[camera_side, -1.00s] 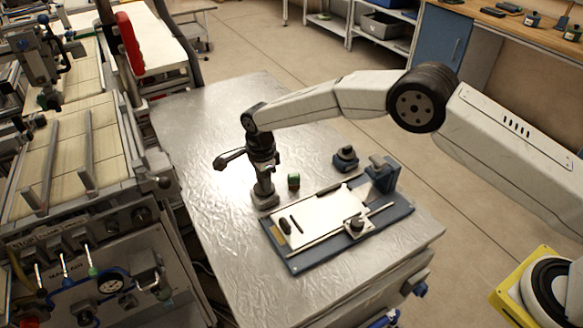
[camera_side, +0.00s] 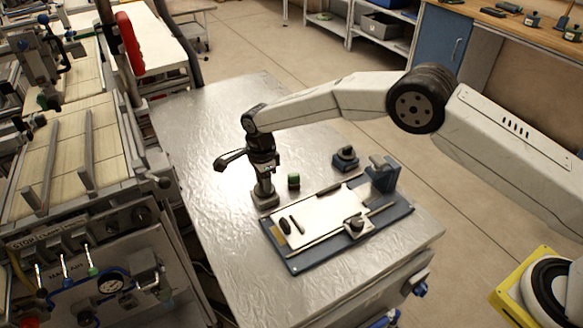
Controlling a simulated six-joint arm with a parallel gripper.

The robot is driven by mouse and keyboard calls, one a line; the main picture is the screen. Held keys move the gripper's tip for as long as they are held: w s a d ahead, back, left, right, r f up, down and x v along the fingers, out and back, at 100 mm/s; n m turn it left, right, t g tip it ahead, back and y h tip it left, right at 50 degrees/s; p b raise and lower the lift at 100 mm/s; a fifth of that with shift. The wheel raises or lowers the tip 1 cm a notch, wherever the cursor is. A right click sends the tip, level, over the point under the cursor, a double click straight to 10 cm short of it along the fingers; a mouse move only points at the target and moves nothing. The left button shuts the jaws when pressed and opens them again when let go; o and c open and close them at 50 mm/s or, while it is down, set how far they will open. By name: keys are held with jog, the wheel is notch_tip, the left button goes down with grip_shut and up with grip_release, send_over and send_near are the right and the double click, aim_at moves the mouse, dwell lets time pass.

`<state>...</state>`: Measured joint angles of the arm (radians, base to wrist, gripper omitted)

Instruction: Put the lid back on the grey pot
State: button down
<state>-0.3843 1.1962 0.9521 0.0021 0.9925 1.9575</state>
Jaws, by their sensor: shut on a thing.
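My gripper (camera_side: 264,186) points down over the metal table, left of the blue fixture. It is shut on a small grey piece (camera_side: 265,201) at or just above the table top; contact with the table cannot be told. Most of this piece is hidden by the fingers, and I cannot tell whether it is the lid. No grey pot with an open top can be made out for sure.
The blue fixture (camera_side: 318,258) carries a white plate (camera_side: 318,216), a rail and a knobbed square block (camera_side: 356,226). A blue block (camera_side: 382,176) stands at its far right corner. The table's left side is clear.

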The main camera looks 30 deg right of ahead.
dwell(0.8)
grip_release()
jog(key=shift+r, duration=0.1)
dwell(0.4)
jog(key=shift+r, duration=3.35)
grip_shut()
jog(key=shift+f, duration=2.75)
